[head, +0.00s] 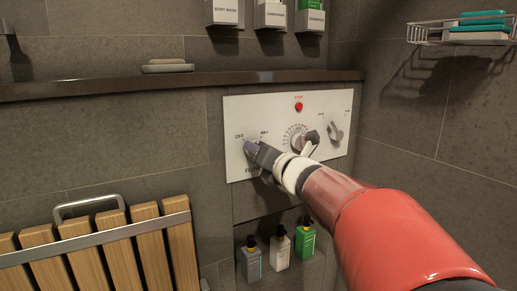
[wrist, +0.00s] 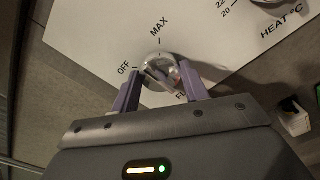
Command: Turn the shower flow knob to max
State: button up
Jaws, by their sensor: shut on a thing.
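The white shower panel (head: 250,108) is on the tiled wall. In the wrist view the round, shiny flow knob (wrist: 158,58) sits on the panel, between my gripper's two purple fingers. My gripper (wrist: 160,74) is shut on it, with a finger on each side. The OFF label is at the knob's upper left and MAX is above it; the FLOW label is partly covered by a finger. In the head view my gripper (head: 251,148) reaches the panel's left part and hides the knob. The exact direction of the knob's pointer is hard to tell.
The heat dial (head: 299,140), another knob (head: 336,131) and a red stop button (head: 298,106) are on the panel. A ledge (head: 190,80) with a soap dish runs above. Bottles (head: 279,248) stand in a niche below. A slatted wooden seat (head: 105,245) is at left.

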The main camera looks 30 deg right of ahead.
jog(key=m+p, duration=0.2)
jog(key=m, duration=0.6)
jog(key=shift+r+m, duration=0.15)
jog(key=shift+m, duration=0.55)
jog(key=shift+a, duration=0.1)
jog(key=o, duration=1)
jog(key=s, duration=0.7)
jog(key=shift+s+p, duration=0.3)
jog(key=shift+s, duration=0.1)
